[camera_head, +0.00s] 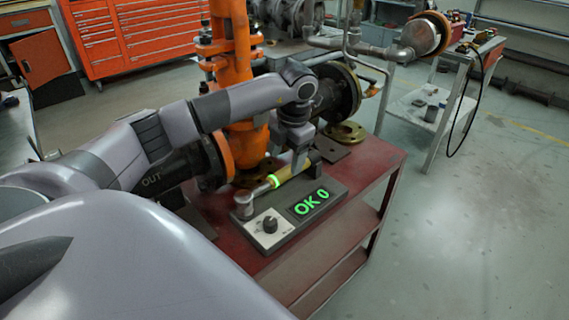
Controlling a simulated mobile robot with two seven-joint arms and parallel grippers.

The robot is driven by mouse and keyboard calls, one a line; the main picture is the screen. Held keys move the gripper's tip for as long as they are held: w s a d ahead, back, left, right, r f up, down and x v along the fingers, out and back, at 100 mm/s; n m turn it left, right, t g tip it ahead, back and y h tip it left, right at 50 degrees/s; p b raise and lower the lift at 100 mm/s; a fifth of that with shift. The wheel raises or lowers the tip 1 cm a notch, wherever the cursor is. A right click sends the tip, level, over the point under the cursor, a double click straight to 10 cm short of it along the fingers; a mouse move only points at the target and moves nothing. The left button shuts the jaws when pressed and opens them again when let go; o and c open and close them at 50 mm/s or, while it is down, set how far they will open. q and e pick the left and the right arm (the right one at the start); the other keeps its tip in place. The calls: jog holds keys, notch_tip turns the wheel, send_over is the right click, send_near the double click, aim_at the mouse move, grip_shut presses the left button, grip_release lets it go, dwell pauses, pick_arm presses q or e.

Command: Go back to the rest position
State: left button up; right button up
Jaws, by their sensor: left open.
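My left arm comes in from the left, and its gripper (300,163) points down, open, at the far end of a wrench-like tool. The tool has a tan grip (284,174), a glowing green ring and a grey head at its near left end. Whether the fingers touch the grip cannot be told. The orange gate valve (243,90) stands behind my arm, partly hidden by it. My right gripper is not in view.
The tester box sits on a red workbench (372,160) with a lower shelf. Dark flanged pipe (343,95) and a brass-coloured ring (345,132) are close behind the gripper. A grey cart (432,108) stands at the back right. The floor at right is clear.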

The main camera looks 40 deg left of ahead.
pick_arm(q)
jog(key=shift+r, duration=0.45)
jog(key=shift+d, duration=0.1)
